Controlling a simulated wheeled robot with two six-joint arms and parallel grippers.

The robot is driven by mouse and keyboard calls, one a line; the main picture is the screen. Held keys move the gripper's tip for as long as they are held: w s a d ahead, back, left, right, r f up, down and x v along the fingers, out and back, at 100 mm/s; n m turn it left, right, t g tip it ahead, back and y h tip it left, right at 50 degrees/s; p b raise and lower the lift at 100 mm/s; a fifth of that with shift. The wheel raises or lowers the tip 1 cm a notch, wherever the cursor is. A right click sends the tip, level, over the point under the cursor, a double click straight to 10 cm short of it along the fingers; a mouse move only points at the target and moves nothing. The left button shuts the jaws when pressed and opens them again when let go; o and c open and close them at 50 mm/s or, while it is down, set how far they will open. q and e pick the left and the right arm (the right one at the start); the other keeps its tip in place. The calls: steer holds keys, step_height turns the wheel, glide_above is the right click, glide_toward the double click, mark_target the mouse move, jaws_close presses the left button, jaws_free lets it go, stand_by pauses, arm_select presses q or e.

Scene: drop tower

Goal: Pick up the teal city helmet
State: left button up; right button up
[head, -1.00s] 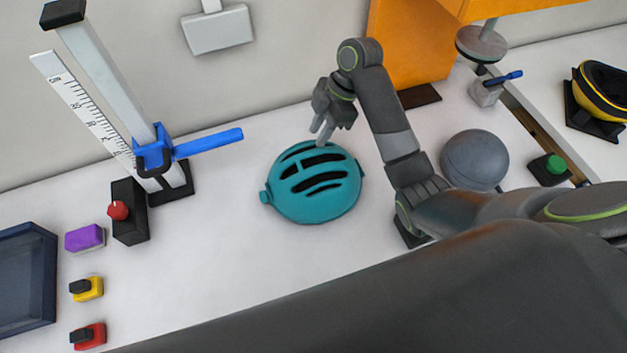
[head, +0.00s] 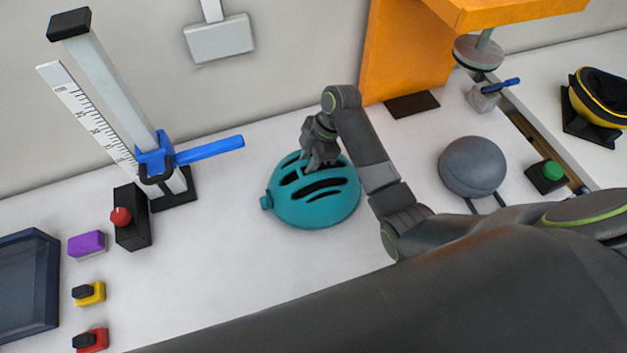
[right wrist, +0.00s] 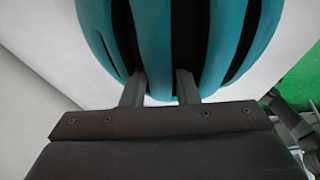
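The teal city helmet (head: 316,207) sits on the white table, near the middle of the head view. It is domed, with dark slots between teal ribs. My right gripper (head: 307,170) is down on its top from above. In the right wrist view, the two fingers (right wrist: 160,88) of my right gripper straddle one rib of the helmet (right wrist: 156,40), one finger at each side. The gap between fingers and rib is too small to tell whether they press on it. The fingertips are partly hidden in the slots. My left gripper is not in view.
A drop tower with a blue arm (head: 208,150) and a ruler stands left of the helmet. A purple block (head: 87,243) and a dark tray (head: 55,285) are at far left. Table in front of the helmet is clear.

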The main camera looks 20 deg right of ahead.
jaws_close()
